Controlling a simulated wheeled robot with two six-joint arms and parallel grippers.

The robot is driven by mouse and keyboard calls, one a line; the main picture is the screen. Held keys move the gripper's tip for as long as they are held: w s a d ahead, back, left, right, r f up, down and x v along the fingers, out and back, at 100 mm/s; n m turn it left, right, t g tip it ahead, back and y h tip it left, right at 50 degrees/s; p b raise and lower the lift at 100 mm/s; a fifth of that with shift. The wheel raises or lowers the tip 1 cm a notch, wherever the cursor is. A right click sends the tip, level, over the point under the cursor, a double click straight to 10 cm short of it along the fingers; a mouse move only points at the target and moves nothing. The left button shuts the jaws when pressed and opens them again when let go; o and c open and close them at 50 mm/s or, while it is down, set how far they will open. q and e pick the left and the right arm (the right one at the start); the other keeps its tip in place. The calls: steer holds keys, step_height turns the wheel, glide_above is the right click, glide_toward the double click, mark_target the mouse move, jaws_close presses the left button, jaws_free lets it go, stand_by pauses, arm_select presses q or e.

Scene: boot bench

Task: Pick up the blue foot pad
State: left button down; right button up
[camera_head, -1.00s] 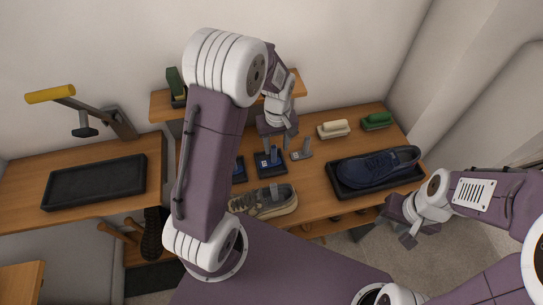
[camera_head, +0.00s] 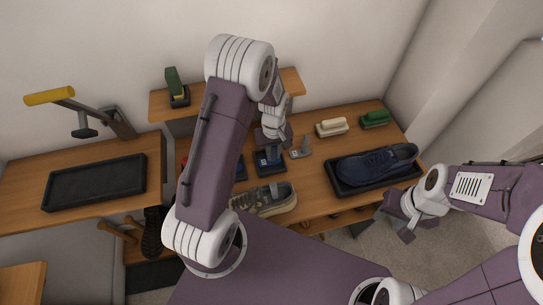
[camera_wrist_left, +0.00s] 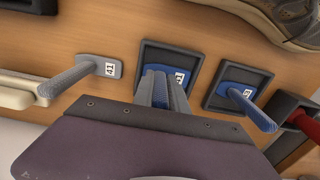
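A blue foot pad (camera_wrist_left: 192,77) with an upright handle sits in a dark square tray on the bench, and shows in the head view (camera_head: 271,158). My left gripper (camera_head: 271,146) is low over it, and its fingers (camera_wrist_left: 162,92) stand on both sides of the blue handle. Whether they press on the handle is not clear. A second blue foot pad (camera_wrist_left: 246,92) with a blue handle sits in a neighbouring tray, partly hidden by my arm in the head view (camera_head: 240,166). My right gripper (camera_head: 397,226) is open and empty off the bench's front right.
A grey pad (camera_wrist_left: 107,67) with a handle stands beside the trays. A beige shoe (camera_head: 270,202) lies in front. A navy shoe (camera_head: 375,165) is on a black tray at right. Two brushes (camera_head: 332,126) are behind. A red-handled object (camera_wrist_left: 303,121) is close by.

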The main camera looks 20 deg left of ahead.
arm_select(q)
steer(key=shift+w+r, duration=0.1)
steer(key=shift+r, duration=0.4)
step_height(320, 180, up, 3)
steer(key=shift+r+b, duration=0.15)
steer(key=shift+b, duration=0.25)
steer(key=d+r+b, duration=0.1)
steer(key=d+r, duration=0.5)
steer(key=d, duration=0.5)
steer(key=shift+s+d+r, duration=0.25)
steer(key=shift+d+r, duration=0.05)
steer(key=shift+r, duration=0.05)
